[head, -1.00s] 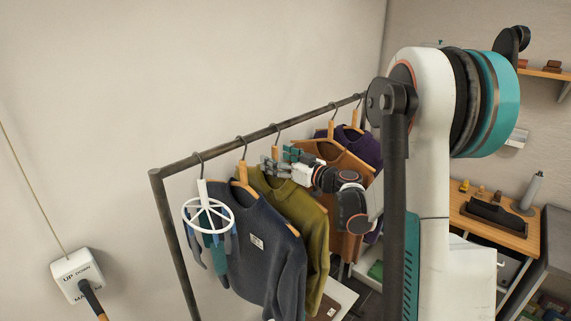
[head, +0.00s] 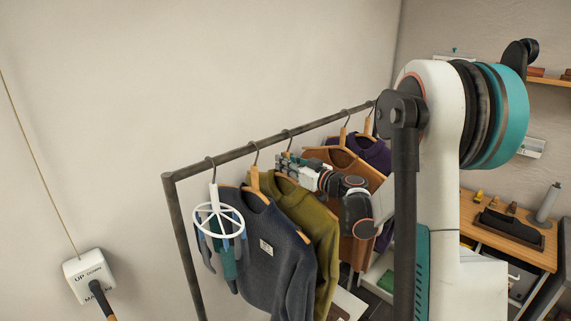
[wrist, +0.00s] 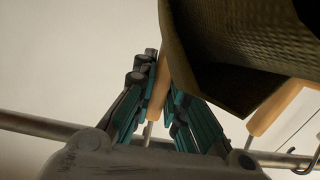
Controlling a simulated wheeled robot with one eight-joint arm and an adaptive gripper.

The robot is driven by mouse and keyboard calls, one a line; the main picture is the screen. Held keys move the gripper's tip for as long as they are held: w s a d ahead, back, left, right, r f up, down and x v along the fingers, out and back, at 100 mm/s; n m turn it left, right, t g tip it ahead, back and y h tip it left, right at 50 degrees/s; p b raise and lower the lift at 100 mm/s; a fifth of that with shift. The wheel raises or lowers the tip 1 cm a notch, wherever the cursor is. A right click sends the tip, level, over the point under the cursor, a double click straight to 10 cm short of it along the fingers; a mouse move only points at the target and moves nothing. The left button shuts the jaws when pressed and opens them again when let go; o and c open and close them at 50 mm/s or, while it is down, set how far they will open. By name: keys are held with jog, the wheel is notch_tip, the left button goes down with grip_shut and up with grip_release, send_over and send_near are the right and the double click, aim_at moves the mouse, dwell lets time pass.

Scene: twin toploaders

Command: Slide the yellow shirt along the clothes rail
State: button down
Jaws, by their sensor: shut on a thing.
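The yellow shirt (head: 315,222), an olive-yellow sweater, hangs on a wooden hanger from the clothes rail (head: 235,153) in the head view, between a navy sweater (head: 268,262) and a brown one (head: 358,185). My gripper (head: 283,165) is at its collar, just below the rail. In the wrist view my gripper's teal fingers (wrist: 165,105) are shut on a wooden hanger (wrist: 158,88) near its metal hook. Olive cloth of the yellow shirt (wrist: 235,50) covers the upper right there, and the rail (wrist: 35,124) crosses behind the fingers.
A white round peg hanger (head: 218,217) with small garments hangs at the rail's near left end. A purple sweater (head: 375,153) hangs beyond the brown one. A wooden workbench (head: 520,243) stands at right.

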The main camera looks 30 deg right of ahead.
jog(key=shift+d+r, duration=0.1)
jog(key=shift+r, duration=0.1)
dwell(0.3)
jog(key=w+d+b, duration=0.2)
jog(key=w+d, duration=0.2)
jog(key=d, duration=0.7)
jog(key=shift+w+d, duration=0.2)
jog(key=shift+d, duration=0.1)
dwell(0.5)
jog(key=shift+f+b, duration=0.2)
jog(key=shift+b, duration=0.4)
dwell(1.0)
jog(key=c, duration=1.5)
grip_release()
jog(key=shift+c, duration=0.2)
jog(key=shift+s, duration=0.15)
jog(key=v, duration=1.1)
jog(key=shift+s+d, duration=0.15)
jog(key=shift+s, duration=0.25)
